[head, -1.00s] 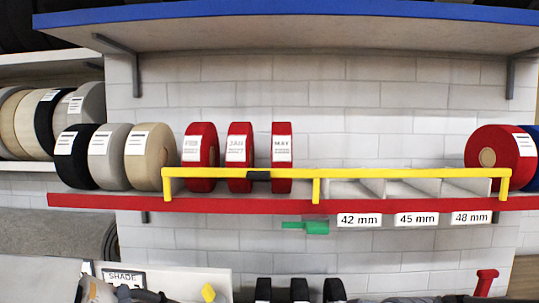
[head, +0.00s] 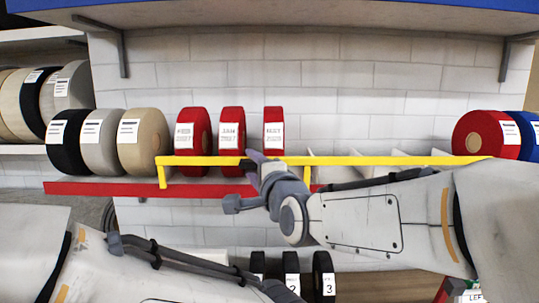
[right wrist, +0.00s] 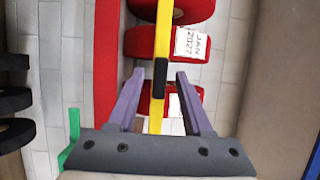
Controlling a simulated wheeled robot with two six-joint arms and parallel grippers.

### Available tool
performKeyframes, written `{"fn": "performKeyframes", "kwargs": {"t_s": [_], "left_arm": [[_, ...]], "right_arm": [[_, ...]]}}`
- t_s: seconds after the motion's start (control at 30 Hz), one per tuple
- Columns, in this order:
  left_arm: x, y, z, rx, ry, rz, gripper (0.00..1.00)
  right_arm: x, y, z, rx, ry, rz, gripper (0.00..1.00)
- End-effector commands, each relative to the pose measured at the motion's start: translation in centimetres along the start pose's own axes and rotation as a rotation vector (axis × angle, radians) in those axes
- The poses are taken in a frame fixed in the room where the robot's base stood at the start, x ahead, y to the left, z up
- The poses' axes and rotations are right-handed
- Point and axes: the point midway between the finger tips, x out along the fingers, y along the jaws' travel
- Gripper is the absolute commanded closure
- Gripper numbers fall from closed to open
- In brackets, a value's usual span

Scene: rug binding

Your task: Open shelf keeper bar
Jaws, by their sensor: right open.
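The yellow keeper bar (head: 380,160) runs level across the front of the red-edged shelf (head: 110,188), in front of red rolls (head: 231,130). In the right wrist view the bar (right wrist: 165,25) runs lengthwise and carries a black grip patch (right wrist: 160,76). My right gripper (head: 254,163) is at the bar near that patch in the head view. In the right wrist view its purple fingers (right wrist: 158,82) are open, one on each side of the bar, apart from it. My left arm shows at the bottom left; its gripper is out of view.
Black, grey and beige rolls (head: 143,140) stand left of the bar. A red roll (head: 482,135) and a blue one stand at the right end. A blue-edged shelf (head: 300,15) hangs above. A green piece (right wrist: 70,140) shows beside the red edge in the right wrist view.

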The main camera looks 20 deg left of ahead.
Motion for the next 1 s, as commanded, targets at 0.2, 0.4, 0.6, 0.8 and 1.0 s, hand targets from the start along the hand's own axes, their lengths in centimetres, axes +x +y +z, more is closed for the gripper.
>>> {"fn": "performKeyframes", "kwargs": {"t_s": [0.2,0.4,0.6,0.8,1.0], "left_arm": [[-1.0,0.1,-0.1,-0.001,0.0,0.0,1.0],[-0.9,0.1,-0.1,-0.001,0.0,0.0,1.0],[-0.9,0.1,-0.1,-0.001,0.0,0.0,1.0],[-0.9,0.1,-0.1,0.0,0.0,0.0,1.0],[-0.9,0.1,-0.1,0.0,0.0,0.0,1.0]], "right_arm": [[1.7,-0.1,0.0,0.001,0.001,0.0,0.5],[1.9,0.0,0.0,0.001,0.0,0.0,0.5],[1.9,0.0,0.0,0.0,0.0,0.0,0.92],[1.8,0.0,0.0,0.0,0.0,0.001,1.0],[1.8,0.1,0.0,0.0,0.0,0.001,1.0]]}}
